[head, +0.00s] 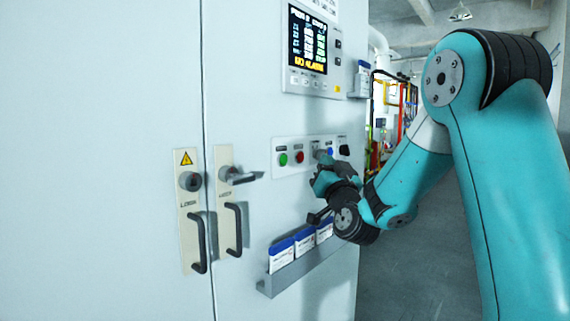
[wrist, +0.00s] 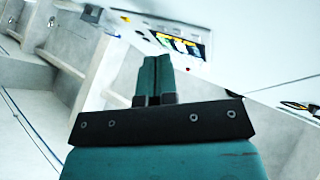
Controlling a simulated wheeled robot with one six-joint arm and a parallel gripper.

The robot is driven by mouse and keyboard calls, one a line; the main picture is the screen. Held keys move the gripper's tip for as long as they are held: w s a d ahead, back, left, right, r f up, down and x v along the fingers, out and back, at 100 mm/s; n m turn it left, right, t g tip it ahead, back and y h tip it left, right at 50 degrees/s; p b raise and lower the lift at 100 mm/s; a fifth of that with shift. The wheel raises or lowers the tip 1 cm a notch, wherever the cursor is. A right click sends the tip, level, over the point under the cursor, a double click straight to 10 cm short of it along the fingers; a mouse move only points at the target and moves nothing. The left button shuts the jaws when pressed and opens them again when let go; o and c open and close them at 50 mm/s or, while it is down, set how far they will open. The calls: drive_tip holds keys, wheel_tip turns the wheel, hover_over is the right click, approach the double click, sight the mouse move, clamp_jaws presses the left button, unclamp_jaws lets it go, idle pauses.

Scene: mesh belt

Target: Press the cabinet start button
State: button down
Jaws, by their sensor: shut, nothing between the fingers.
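The cabinet (head: 105,120) is pale grey and fills the left of the head view. Its control strip (head: 310,155) carries a green button (head: 283,159), a red button (head: 300,157), a blue button (head: 330,153) and a black knob (head: 344,150). The button labels are too small to read. My gripper (head: 322,157) is at the strip, close to the blue button and just right of the red one. Whether it touches the panel I cannot tell. In the wrist view my gripper's fingers (wrist: 154,80) are together with nothing between them.
A display panel (head: 312,52) sits above the strip. Two door handles (head: 200,240) and a protruding latch lever (head: 240,177) are to the left. A grey tray (head: 300,268) with blue-and-white packets (head: 281,255) juts out below. Open floor (head: 420,270) lies right of the cabinet.

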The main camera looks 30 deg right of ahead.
sight(283, 160)
drive_tip(key=shift+w+a+r, duration=0.1)
drive_tip(key=w+a+p, duration=0.3)
drive_tip(key=w+p, duration=0.5)
drive_tip(key=p, duration=0.3)
idle(0.4)
drive_tip(key=shift+w+p, duration=0.2)
drive_tip(key=shift+p, duration=0.15)
idle(1.5)
drive_tip(key=shift+w+a+p, duration=0.15)
drive_tip(key=shift+w+p, duration=0.1)
drive_tip(key=shift+p, duration=0.15)
